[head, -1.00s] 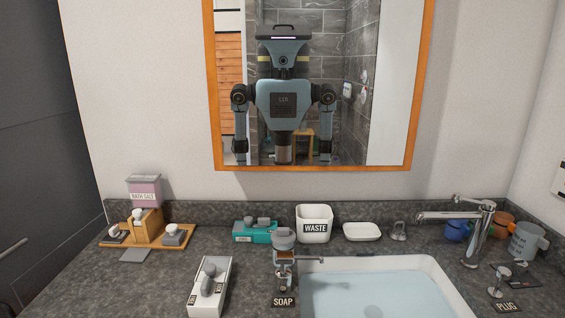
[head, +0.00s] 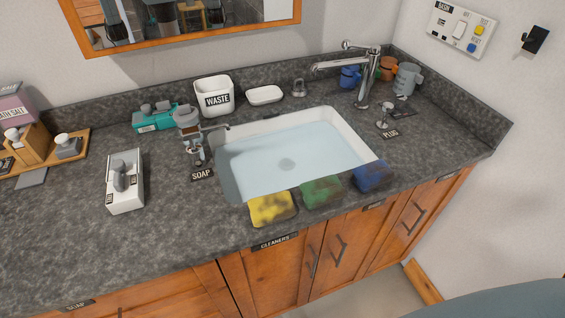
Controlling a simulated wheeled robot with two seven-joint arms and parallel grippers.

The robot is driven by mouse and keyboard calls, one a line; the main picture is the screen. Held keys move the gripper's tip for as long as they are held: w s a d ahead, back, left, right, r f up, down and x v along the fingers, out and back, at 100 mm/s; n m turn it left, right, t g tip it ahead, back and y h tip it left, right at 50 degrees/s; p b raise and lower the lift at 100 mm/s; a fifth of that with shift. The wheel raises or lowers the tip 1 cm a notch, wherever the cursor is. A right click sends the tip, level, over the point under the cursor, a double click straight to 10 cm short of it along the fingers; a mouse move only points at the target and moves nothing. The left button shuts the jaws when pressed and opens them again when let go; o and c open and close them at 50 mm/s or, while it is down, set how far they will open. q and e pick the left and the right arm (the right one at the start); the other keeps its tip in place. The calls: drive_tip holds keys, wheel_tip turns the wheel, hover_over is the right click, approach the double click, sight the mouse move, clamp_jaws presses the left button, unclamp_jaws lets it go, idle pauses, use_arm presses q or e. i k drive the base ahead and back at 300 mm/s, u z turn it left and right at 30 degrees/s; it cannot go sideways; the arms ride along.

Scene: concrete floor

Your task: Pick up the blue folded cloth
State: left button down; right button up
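The blue folded cloth (head: 371,176) lies at the front right edge of the sink basin (head: 345,135), beside a green cloth (head: 321,192). A yellow cloth (head: 271,208) lies further left along the same front edge. The cloths have dark blotches. Neither of my grippers shows directly in the head view, and nothing touches the blue cloth.
A chrome faucet (head: 366,80) stands behind the basin, with several mugs (head: 406,78) at the back right. A plug (head: 385,117) sits right of the basin. A soap dispenser (head: 190,130) stands to its left. The front left countertop (head: 190,235) is clear.

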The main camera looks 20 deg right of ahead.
sight(373, 175)
drive_tip(key=u, duration=0.1)
drive_tip(key=k, duration=0.95)
drive_tip(key=z, duration=1)
drive_tip(key=i, duration=0.65)
drive_tip(key=z, duration=0.35)
drive_tip(key=k, duration=0.25)
drive_tip(key=u, duration=0.55)
